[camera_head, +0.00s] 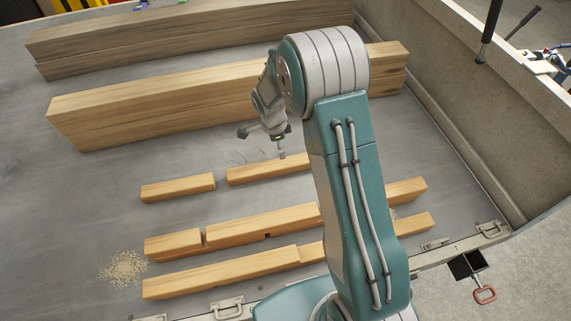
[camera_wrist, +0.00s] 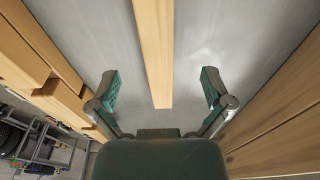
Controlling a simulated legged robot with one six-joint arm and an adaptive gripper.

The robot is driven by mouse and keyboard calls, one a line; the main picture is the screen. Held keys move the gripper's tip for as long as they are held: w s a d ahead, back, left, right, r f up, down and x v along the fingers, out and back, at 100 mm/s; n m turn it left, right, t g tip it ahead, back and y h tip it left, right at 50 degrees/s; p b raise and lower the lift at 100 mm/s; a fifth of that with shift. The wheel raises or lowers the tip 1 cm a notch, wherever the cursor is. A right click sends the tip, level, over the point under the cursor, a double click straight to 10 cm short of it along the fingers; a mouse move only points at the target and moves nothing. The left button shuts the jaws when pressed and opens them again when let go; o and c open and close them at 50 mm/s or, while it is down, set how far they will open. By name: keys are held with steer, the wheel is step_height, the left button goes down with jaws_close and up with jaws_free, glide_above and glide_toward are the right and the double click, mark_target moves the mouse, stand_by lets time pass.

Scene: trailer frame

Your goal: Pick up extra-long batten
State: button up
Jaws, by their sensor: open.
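A light wooden batten (camera_head: 264,170) lies on the grey trailer bed, its right part hidden behind my arm. My gripper (camera_head: 281,146) is above it, open and empty. In the wrist view, a batten (camera_wrist: 154,50) runs between the spread fingers of my gripper (camera_wrist: 161,88), its near end visible and its far end out of frame. It does not touch the fingers. A shorter batten (camera_head: 178,187) lies to the left in the same row. I cannot tell from the frames which batten is the extra-long one.
Two rows of notched battens (camera_head: 260,222) (camera_head: 225,272) lie nearer, partly behind my arm. Large stacked beams (camera_head: 150,108) stand behind the gripper; their side fills the right of the wrist view (camera_wrist: 275,125). Sawdust (camera_head: 124,268) lies at left. The trailer wall (camera_head: 470,110) bounds the right.

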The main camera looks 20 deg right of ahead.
mark_target(286, 162)
steer(key=f, duration=0.3)
steer(key=shift+d+f, duration=0.3)
steer(key=shift+f, duration=0.05)
steer(key=shift+s+d+f, duration=0.1)
steer(key=shift+d+f, duration=0.15)
steer(key=shift+f, duration=0.6)
steer(key=shift+d+f, duration=0.2)
steer(key=shift+f, duration=0.7)
steer(key=shift+s+d+f, duration=0.1)
steer(key=shift+d+f, duration=0.15)
steer(key=shift+f, duration=0.6)
steer(key=c, duration=1.4)
